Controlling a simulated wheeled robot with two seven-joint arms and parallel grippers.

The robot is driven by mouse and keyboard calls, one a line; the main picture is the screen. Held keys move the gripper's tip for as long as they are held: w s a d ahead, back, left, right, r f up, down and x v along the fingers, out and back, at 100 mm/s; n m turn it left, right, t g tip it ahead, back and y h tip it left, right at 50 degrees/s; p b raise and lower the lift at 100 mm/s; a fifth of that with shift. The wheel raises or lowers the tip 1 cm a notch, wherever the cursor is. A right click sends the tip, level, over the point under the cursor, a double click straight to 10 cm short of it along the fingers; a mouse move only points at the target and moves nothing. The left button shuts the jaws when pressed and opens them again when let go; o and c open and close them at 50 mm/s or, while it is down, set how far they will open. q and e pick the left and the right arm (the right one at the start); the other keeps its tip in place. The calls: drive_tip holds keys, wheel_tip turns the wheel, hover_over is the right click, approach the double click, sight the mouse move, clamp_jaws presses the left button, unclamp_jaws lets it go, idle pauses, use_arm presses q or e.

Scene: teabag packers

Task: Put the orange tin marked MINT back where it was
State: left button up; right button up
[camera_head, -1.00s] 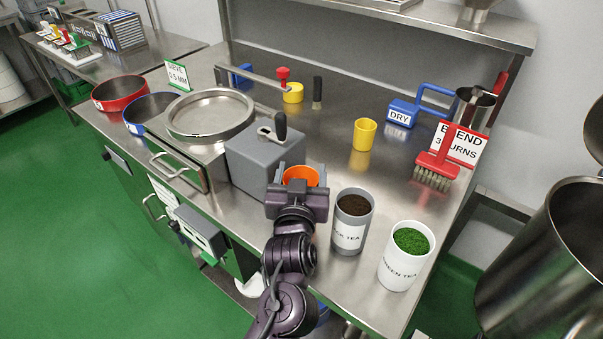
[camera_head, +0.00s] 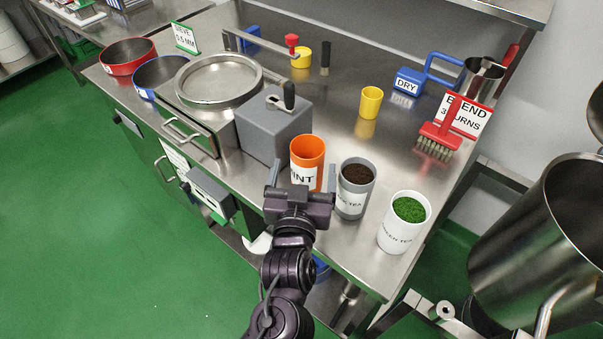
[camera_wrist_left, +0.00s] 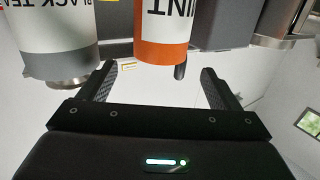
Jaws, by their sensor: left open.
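The orange tin marked MINT (camera_head: 306,154) stands upright on the steel bench, between the grey box with a crank handle (camera_head: 273,130) and the grey BLACK TEA tin (camera_head: 354,189). My left gripper (camera_head: 302,178) is open and empty in front of the tin, at the bench's front edge. In the left wrist view the orange tin (camera_wrist_left: 165,35) is ahead of the spread fingers, apart from them, and the BLACK TEA tin (camera_wrist_left: 58,38) is to the left. The inside of the orange tin looks empty or is too dark to tell. My right gripper is not in view.
The white GREEN TEA tin (camera_head: 405,222) stands at the front right. A yellow cup (camera_head: 370,102), a red brush (camera_head: 437,141) and a blue DRY scoop (camera_head: 409,82) are farther back. The bench middle behind the tins is clear. A large steel pot (camera_head: 545,230) stands at right.

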use_arm(q)
drive_tip(key=shift+s+a+r+p, duration=0.15)
drive_tip(key=shift+s+p, duration=0.25)
drive_tip(key=shift+s, duration=1.2)
